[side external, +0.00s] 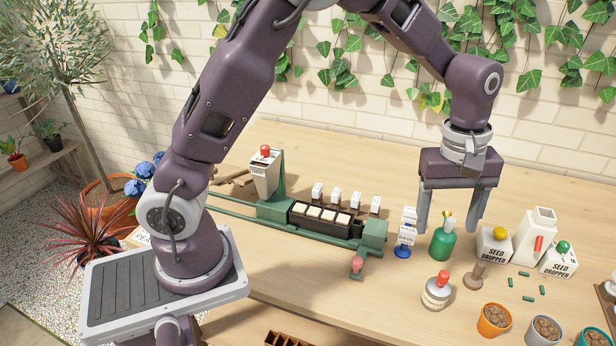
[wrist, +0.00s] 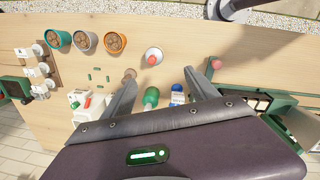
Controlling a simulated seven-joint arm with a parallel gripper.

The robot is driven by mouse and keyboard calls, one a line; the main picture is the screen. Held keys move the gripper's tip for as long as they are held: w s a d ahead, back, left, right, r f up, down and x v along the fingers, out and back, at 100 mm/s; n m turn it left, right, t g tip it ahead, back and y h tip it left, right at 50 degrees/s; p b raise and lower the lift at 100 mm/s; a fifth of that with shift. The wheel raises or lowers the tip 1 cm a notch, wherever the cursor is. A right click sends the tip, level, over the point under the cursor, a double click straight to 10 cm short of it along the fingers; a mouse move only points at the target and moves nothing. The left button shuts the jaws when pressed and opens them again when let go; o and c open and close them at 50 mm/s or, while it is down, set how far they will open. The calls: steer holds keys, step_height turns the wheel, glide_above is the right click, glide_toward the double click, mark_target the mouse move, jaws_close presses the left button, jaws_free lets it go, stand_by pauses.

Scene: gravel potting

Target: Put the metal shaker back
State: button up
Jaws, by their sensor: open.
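The metal shaker (side external: 437,292), a short pale silvery can with a red knob and a label, stands upright on the table near the front. It also shows in the wrist view (wrist: 153,56), beyond my fingertips. My gripper (side external: 447,222) is open and empty, fingers pointing down, above the table and behind the shaker. In the wrist view my gripper (wrist: 160,82) has its two fingers spread, with the green bottle (wrist: 151,97) seen between them. That green bottle (side external: 443,240) has a yellow top and stands behind the shaker.
A brown stamp-like tool (side external: 474,276) stands right of the shaker. Several gravel-filled pots, including an orange one (side external: 494,319), line the front right. Seed dropper boxes (side external: 493,246) and a white jug (side external: 533,238) stand right. A blue-based stand (side external: 404,238) and green rig (side external: 373,238) are left.

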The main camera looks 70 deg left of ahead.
steer(key=s+a+r+m+t, duration=0.2)
steer(key=s+a+r+m, duration=0.2)
steer(key=s+r, duration=0.55)
steer(key=s+a+r+m+t, duration=0.1)
steer(key=s+m, duration=0.3)
steer(key=s, duration=0.4)
steer(key=s+a+r+m+t, duration=0.1)
steer(key=s+a+m+t, duration=0.1)
steer(key=s, duration=0.6)
steer(key=shift+s+a+m+y, duration=0.2)
steer(key=shift+a+m+y, duration=0.2)
steer(key=shift+a+m, duration=0.6)
